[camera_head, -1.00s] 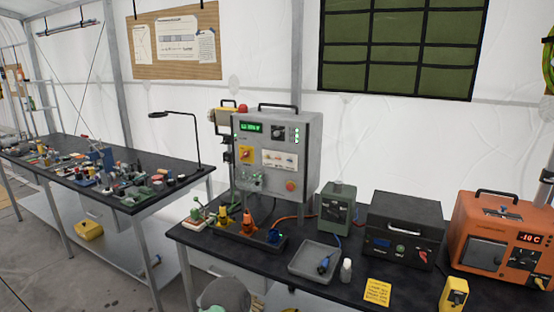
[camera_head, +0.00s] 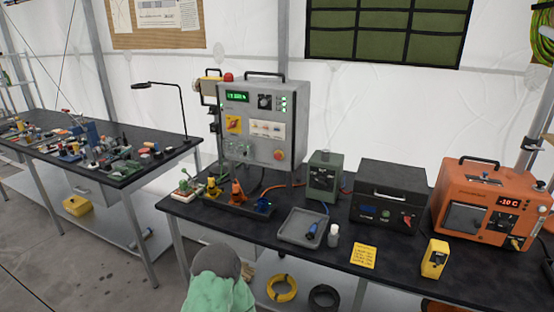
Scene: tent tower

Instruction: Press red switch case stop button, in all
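The grey switch case (camera_head: 262,105) stands upright at the back of the black workbench, with a handle on top and a green-lit display. A round red button (camera_head: 279,155) sits low on the right of its front face, in plain view. Neither of my grippers shows in the head view, and nothing touches the case front.
The black workbench (camera_head: 400,256) also bears a green box (camera_head: 322,176), a grey tray (camera_head: 301,228), a black case (camera_head: 387,196) and an orange device (camera_head: 492,205). A grey rounded thing with green cloth (camera_head: 216,293) stands before the bench.

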